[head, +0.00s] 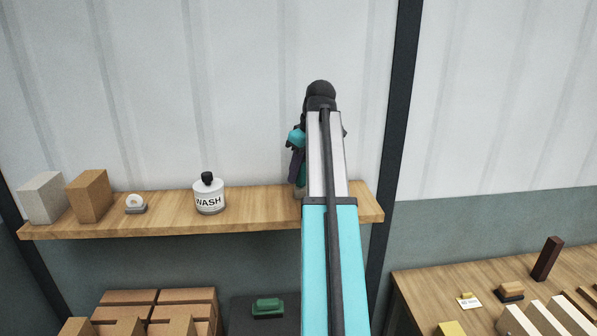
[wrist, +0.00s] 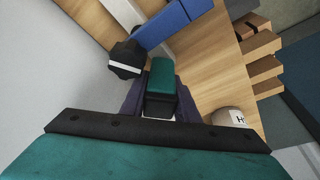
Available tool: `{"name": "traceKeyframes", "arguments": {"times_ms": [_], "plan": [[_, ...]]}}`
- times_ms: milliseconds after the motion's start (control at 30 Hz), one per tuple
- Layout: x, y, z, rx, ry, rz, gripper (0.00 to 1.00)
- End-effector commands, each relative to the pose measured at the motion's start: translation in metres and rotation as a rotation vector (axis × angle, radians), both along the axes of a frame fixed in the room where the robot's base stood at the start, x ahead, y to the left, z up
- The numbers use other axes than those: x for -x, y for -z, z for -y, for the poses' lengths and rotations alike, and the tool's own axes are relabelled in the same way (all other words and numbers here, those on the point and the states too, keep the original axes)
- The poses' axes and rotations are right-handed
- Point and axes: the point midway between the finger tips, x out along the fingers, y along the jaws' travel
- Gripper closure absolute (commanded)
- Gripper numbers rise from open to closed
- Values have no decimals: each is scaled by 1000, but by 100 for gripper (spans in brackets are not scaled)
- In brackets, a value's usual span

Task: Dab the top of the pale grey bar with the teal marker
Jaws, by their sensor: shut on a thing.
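My gripper (head: 297,168) is at the right part of the wooden shelf, partly hidden behind my arm in the head view. In the wrist view its dark purple fingers (wrist: 156,107) are shut on a teal and black block-like piece, the teal marker (wrist: 161,76). Its lower end is close to the shelf; I cannot tell whether it touches. I cannot pick out the pale grey bar for certain. Pale bars (head: 541,320) lie on the bench at the lower right, and a pale grey block (head: 42,197) stands at the shelf's left end.
On the shelf (head: 260,203) are a brown block (head: 88,196), a tape dispenser (head: 135,204) and a WASH bottle (head: 209,195); the bottle is beside my gripper in the wrist view (wrist: 229,117). Bricks (head: 160,310) and a green-topped piece (head: 267,307) are below. A dark brown bar (head: 547,259) stands on the bench.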

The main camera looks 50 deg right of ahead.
Motion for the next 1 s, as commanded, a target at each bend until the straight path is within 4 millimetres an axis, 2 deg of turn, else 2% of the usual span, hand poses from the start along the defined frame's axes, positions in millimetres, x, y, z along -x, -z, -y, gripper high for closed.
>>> {"name": "traceKeyframes", "arguments": {"times_ms": [1000], "plan": [[0,7,0,0,0,0,86]]}}
